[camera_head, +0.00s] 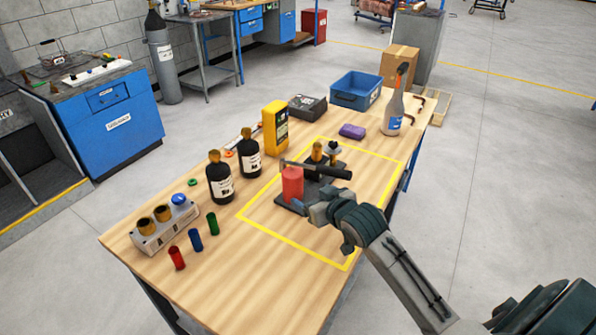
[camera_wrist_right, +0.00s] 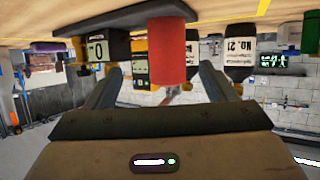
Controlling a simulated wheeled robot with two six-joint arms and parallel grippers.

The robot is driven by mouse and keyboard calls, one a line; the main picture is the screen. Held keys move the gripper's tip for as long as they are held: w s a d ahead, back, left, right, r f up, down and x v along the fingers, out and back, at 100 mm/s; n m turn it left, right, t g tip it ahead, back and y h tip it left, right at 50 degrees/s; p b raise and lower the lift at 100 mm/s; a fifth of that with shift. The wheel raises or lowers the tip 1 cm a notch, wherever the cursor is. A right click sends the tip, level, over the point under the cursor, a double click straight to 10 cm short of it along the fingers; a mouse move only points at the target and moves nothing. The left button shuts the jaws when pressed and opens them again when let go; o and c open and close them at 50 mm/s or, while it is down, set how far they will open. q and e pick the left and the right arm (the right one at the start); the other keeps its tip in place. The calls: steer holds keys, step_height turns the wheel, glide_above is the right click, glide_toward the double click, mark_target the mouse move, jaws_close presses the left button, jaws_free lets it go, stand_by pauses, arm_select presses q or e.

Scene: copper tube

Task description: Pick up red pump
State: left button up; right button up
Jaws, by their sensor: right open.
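The red pump (camera_head: 292,184) is a red cylinder standing upright on a dark base plate (camera_head: 325,188) inside the yellow taped rectangle. A dark handle runs from its top to the right, above the plate. My right gripper (camera_head: 314,210) is just to the right of the red cylinder in the head view, at about its height. In the right wrist view, which is upside down, the red cylinder (camera_wrist_right: 172,50) shows between the two fingers of my open right gripper (camera_wrist_right: 160,72), nearer the right finger. I cannot tell whether either finger touches it. My left gripper is not in view.
Two black bottles (camera_head: 220,178) and a yellow meter (camera_head: 275,128) stand left of the tape. A spray bottle (camera_head: 394,105), purple sponge (camera_head: 352,131) and blue bin (camera_head: 356,89) are at the far end. The taped area's near part is clear.

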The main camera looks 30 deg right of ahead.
mark_target(298, 190)
steer(key=shift+w+a, duration=0.55)
steer(key=shift+w, duration=0.25)
steer(key=x, duration=0.3)
steer(key=shift+w+f+p, duration=0.15)
steer(key=shift+w+p, duration=0.2)
steer(key=p+x, duration=0.1)
steer(key=x, duration=0.3)
steer(key=shift+w+f, duration=0.25)
steer(key=shift+f, duration=0.05)
steer(key=shift+w+f, duration=0.25)
steer(key=shift+w, duration=0.1)
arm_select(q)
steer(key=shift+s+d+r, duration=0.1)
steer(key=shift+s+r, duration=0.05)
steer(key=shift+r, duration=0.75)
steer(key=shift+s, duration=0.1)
arm_select(e)
steer(key=shift+s, duration=0.1)
steer(key=shift+c, duration=0.2)
